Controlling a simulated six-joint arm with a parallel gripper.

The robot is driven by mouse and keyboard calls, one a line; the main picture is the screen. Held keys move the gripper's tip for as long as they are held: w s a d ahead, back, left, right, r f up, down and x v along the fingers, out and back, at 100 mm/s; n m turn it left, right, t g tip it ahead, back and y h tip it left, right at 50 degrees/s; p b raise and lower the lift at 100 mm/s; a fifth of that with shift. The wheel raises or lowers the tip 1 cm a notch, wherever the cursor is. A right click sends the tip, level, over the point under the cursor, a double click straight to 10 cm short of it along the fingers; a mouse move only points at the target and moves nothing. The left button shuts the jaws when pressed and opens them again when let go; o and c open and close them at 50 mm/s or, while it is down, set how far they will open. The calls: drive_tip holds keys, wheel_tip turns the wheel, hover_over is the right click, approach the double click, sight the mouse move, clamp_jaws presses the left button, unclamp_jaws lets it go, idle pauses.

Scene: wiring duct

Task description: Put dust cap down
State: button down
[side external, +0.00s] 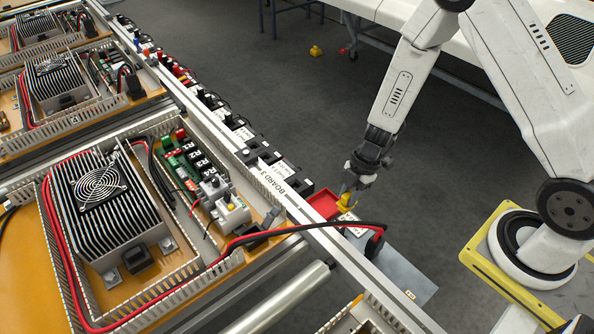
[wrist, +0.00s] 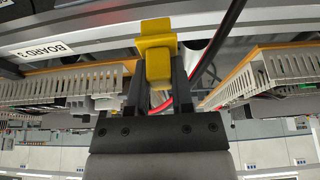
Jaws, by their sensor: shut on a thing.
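A yellow dust cap (wrist: 157,62) is held between the fingers of my gripper (wrist: 155,85) in the wrist view. In the side external view my gripper (side external: 352,185) points down, with the yellow dust cap (side external: 345,201) at its tips. The cap is over or at the edge of a small red tray (side external: 322,206) beside the board rail. I cannot tell whether the cap touches the tray.
A red and black cable (side external: 310,227) runs from the board across the rail, ending at a connector (side external: 374,245) close to the tray. The rail (side external: 340,250) carries a BOARD 3 label (side external: 285,185) and several black connectors. A grey plate (side external: 405,280) lies below.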

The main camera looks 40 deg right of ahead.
drive_tip(key=d+f, duration=0.1)
drive_tip(key=s+d+f, duration=0.1)
drive_tip(key=d+f, duration=0.2)
drive_tip(key=shift+s, duration=0.25)
drive_tip(key=shift+w+f, duration=0.1)
drive_tip(key=shift+w, duration=0.05)
hover_over(322, 208)
drive_tip(key=shift+s+f, duration=0.15)
drive_tip(key=shift+f, duration=2.2)
drive_tip(key=shift+s+f, duration=0.15)
drive_tip(key=shift+f, duration=2.15)
drive_tip(key=shift+w+f, duration=0.1)
drive_tip(key=shift+f, duration=0.05)
drive_tip(key=shift+w+f, duration=0.15)
drive_tip(key=shift+f, duration=1.45)
